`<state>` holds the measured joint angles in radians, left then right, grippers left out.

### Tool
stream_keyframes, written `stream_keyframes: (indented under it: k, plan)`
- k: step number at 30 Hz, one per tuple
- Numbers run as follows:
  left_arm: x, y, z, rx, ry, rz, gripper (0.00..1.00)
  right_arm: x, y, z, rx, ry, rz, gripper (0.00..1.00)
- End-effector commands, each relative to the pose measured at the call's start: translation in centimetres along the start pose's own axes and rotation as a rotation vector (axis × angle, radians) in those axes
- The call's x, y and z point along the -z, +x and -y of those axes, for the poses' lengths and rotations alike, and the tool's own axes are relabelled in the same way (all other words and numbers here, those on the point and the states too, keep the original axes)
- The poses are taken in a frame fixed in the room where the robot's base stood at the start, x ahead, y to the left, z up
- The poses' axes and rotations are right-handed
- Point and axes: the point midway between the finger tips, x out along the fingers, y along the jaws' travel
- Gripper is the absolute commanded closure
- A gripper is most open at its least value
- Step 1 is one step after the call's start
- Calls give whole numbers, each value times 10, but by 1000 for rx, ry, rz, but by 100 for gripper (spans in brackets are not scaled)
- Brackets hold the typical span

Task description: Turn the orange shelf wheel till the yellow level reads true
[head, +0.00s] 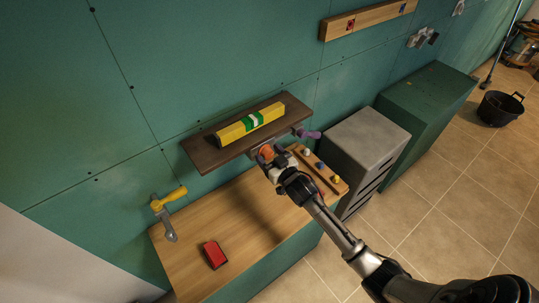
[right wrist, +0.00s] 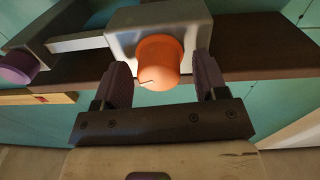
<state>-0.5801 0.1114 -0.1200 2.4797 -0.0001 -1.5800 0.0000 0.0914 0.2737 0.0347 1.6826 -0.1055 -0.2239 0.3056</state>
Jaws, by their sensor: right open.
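The dark brown shelf (head: 206,153) is fixed to the green wall, and the yellow level (head: 232,132) lies on it. The level has a green and white middle; its bubble is too small to read. The orange wheel (right wrist: 160,62) sits on a grey block (right wrist: 195,30) under the shelf, and it also shows in the head view (head: 266,152). My right gripper (right wrist: 160,82) is open, with its two dark fingers on either side of the wheel; I cannot tell whether they touch it. My left gripper is not in view.
A purple knob (right wrist: 17,68) on a lever sits beside the wheel. Below is a wooden worktop (head: 240,225) with a red object (head: 215,254) and a yellow-handled tool (head: 167,212). A grey drawer cabinet (head: 362,145) stands to the right.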

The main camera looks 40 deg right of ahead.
Motion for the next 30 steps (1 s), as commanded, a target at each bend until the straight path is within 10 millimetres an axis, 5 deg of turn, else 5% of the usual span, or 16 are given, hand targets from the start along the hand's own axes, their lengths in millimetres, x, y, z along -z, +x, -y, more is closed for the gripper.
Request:
stream_keyframes:
  k: [3,18,30]
  plan:
    - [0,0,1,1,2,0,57,0,0,0,0,0,0,34]
    - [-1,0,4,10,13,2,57,0,0,0,0,0,0,82]
    - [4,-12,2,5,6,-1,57,0,0,0,-1,-160,-4,83]
